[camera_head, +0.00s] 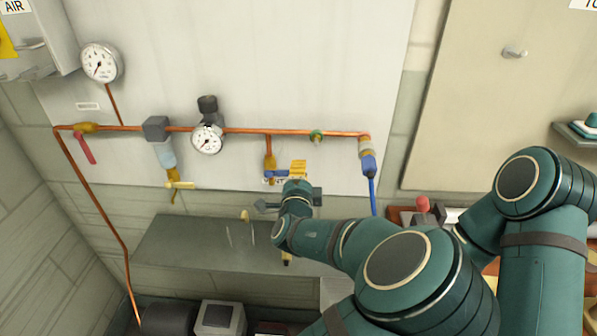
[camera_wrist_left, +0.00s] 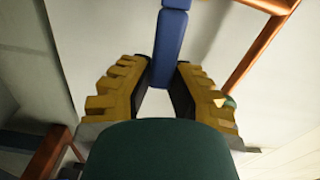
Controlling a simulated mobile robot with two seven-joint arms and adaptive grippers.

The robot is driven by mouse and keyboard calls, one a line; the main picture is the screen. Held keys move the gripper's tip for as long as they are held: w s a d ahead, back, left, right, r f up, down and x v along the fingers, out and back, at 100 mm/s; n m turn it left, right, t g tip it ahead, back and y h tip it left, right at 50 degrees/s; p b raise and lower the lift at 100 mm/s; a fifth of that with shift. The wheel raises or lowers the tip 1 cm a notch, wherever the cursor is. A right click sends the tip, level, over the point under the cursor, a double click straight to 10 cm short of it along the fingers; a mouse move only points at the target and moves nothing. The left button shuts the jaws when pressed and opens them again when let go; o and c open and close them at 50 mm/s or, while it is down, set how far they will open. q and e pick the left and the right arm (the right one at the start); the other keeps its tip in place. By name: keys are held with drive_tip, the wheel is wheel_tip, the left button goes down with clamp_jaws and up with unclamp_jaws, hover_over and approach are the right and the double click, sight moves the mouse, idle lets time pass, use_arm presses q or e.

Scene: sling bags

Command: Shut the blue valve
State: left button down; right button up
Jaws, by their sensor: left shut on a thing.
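The blue valve (camera_head: 269,175) sits at the lower end of a short copper drop below the horizontal pipe. In the head view its handle appears to run sideways to the right, partly hidden by my gripper. In the left wrist view the blue handle (camera_wrist_left: 170,45) reaches down between the two yellow ridged fingers. My left gripper (camera_head: 298,167) is shut on this handle; it also shows in the left wrist view (camera_wrist_left: 160,95). My right gripper is not in view.
A blue hose (camera_head: 372,195) hangs to the right. A grey ledge (camera_head: 185,245) lies below.

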use_arm(q)
drive_tip(key=shift+f+m, duration=0.3)
drive_tip(key=shift+m, duration=0.1)
drive_tip(key=c, duration=0.9)
unclamp_jaws()
drive_tip(key=shift+a+f, duration=0.1)
drive_tip(key=shift+o, duration=0.2)
drive_tip(key=shift+s, duration=0.1)
drive_tip(key=s, duration=1.2)
drive_tip(key=shift+w, duration=0.1)
